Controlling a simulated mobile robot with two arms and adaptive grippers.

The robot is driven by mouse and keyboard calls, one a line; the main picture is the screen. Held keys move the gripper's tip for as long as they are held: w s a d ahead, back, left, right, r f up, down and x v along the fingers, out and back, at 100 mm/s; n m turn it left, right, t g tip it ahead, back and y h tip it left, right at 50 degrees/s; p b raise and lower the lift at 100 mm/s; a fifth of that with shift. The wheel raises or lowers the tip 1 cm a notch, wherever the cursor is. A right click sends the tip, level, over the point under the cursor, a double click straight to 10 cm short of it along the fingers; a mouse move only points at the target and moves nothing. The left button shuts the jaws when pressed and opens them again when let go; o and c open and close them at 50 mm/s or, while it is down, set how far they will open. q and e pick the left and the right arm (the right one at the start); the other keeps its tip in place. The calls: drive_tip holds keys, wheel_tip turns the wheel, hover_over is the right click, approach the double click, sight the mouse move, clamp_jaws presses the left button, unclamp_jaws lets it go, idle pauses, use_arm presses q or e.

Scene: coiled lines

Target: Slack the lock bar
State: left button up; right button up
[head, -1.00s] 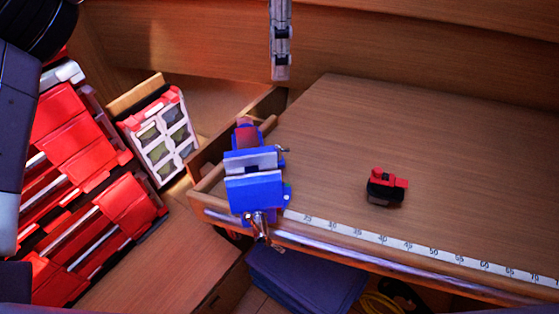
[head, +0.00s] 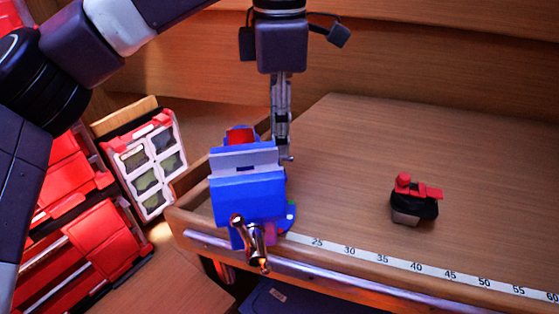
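A blue vise (head: 245,200) with grey jaws and a red part behind is mounted at the left end of the wooden workbench. A metal screw handle (head: 256,248) hangs at its front. A small grey bar end (head: 289,158) shows at the vise's right side, close to the jaws; I take it as the lock bar, mostly hidden. My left gripper (head: 283,145) points straight down right behind the vise's right side, with its tips by this bar. Its fingers show edge-on as one narrow strip, so I cannot tell the gap or contact. My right gripper is out of view.
A black and red tool (head: 414,202) sits on the bench top (head: 340,150) to the right, with clear wood around it. A measuring scale (head: 400,264) runs along the front edge. Red drawer bins (head: 100,235) and a white-framed case (head: 150,168) stand left.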

sight(279, 164)
use_arm(q)
drive_tip(key=shift+f, duration=2.8)
clamp_jaws()
